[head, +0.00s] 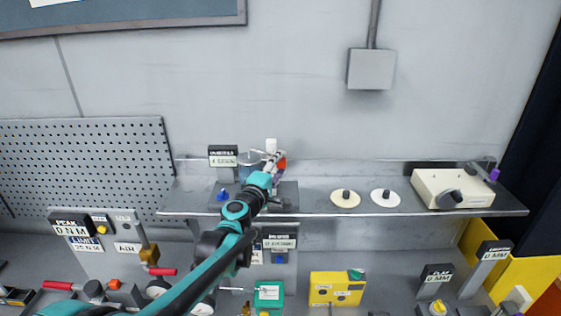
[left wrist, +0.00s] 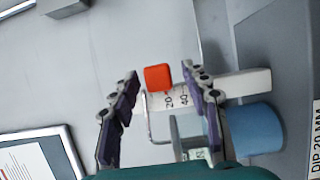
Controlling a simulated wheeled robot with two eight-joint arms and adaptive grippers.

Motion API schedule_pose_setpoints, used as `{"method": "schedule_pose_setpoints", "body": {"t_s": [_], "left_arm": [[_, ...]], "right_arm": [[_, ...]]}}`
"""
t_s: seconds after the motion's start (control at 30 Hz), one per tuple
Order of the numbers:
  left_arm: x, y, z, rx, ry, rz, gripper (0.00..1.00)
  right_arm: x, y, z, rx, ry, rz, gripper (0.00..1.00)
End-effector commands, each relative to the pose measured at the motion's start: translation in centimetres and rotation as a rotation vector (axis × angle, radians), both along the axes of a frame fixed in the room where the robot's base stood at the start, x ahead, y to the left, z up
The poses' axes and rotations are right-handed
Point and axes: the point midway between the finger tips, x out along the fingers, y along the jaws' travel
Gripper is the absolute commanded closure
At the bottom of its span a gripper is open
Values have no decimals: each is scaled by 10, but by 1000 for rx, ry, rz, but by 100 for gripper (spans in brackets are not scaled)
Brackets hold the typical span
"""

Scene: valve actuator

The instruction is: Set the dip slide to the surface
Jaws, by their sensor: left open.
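The dip slide shows in the left wrist view as an orange-red block (left wrist: 158,77) beside a white scale (left wrist: 172,99) marked 20 and 40. In the head view the red block (head: 282,164) is partly hidden by my left gripper (head: 272,157), above the wall shelf. My left gripper is open; in the wrist view its two purple-grey fingers (left wrist: 163,82) stand either side of the block, with gaps on both sides. A blue cylinder (left wrist: 256,128) lies right of the fingers, near a label reading DIP 20 MM (left wrist: 316,140). My right gripper is not seen.
The grey shelf (head: 313,208) also bears two pale discs (head: 345,199) (head: 384,198) and a cream box (head: 452,190). A black-framed display (head: 223,156) stands left of my gripper. Below are a yellow box (head: 337,288), a green box (head: 269,294) and several panels.

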Motion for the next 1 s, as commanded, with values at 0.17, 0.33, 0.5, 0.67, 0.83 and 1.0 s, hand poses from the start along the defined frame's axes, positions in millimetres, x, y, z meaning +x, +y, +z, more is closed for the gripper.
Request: {"method": "schedule_pose_setpoints", "body": {"t_s": [0.17,0.33,0.5,0.67,0.83,1.0], "left_arm": [[14,-7,0,1,0,-1,53],[17,-7,0,1,0,-1,53],[16,-7,0,1,0,-1,67],[16,-7,0,1,0,-1,100],[16,-7,4,1,0,-1,100],[16,-7,25,1,0,0,100]], "right_arm": [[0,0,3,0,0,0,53],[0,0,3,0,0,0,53],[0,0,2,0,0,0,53],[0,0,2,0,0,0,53],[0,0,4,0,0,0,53],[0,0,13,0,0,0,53]]}}
